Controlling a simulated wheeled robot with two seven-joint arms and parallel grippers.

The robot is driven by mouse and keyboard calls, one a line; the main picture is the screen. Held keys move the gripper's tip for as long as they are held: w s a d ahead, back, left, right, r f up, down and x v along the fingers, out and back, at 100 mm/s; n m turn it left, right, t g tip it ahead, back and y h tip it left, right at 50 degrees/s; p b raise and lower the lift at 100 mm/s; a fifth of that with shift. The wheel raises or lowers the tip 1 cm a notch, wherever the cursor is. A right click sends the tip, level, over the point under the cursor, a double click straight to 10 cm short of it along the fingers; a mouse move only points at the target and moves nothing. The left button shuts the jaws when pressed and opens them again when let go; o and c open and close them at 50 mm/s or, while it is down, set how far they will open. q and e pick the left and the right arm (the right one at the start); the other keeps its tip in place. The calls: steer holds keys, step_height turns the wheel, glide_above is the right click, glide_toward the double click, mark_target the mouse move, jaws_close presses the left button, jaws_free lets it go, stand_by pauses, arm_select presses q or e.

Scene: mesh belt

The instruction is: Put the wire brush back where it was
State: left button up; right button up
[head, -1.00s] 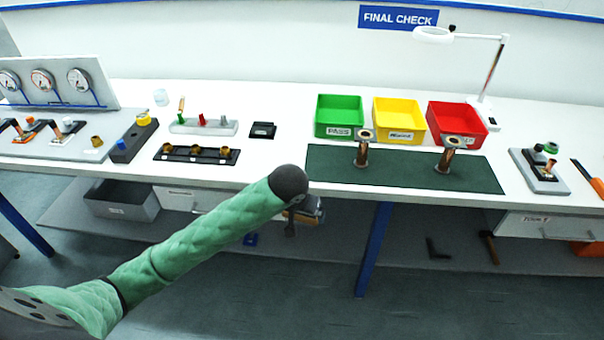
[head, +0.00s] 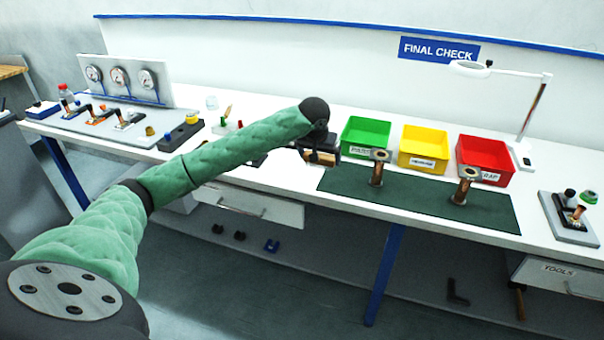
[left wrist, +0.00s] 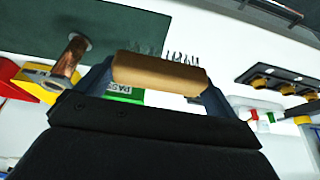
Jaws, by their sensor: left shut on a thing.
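My left gripper (head: 318,143) is shut on the wire brush (left wrist: 160,75). In the left wrist view the brush's tan wooden body lies across between the two fingers, with dark wire bristles sticking out past its far edge. In the head view the brush (head: 321,158) shows as a small brown piece under the dark wrist, over the front part of the white bench, left of the green mat. It looks held above the bench; the exact height is hard to tell. The right gripper is out of view.
The green mat (head: 418,205) carries two upright copper flanged pipes (head: 376,168). Green (head: 366,137), yellow (head: 423,147) and red (head: 485,160) bins stand behind it. A gauge panel (head: 122,78) is at left, a lamp (head: 530,110) at right. My arm hides part of the bench.

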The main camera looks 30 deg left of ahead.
arm_select(q)
steer(key=shift+w+a+r, duration=0.2)
steer(key=shift+w+a, duration=0.05)
steer(key=shift+a, duration=0.2)
steer(key=w+a+f+p, duration=0.1)
steer(key=w+a+f, duration=0.1)
steer(key=a, duration=0.1)
steer(key=w+a+f+p, duration=0.2)
steer(key=a, duration=0.1)
steer(key=w+a+f+p, duration=0.2)
steer(key=a, duration=0.2)
steer(key=shift+f, duration=0.35)
step_height(320, 180, down, 3)
steer(key=shift+p, duration=1)
steer(key=shift+f, duration=0.6)
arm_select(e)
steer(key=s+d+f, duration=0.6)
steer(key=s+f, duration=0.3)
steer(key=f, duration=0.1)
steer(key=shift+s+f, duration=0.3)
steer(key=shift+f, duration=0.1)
arm_select(q)
steer(key=o, duration=0.5)
steer(key=shift+f, duration=0.1)
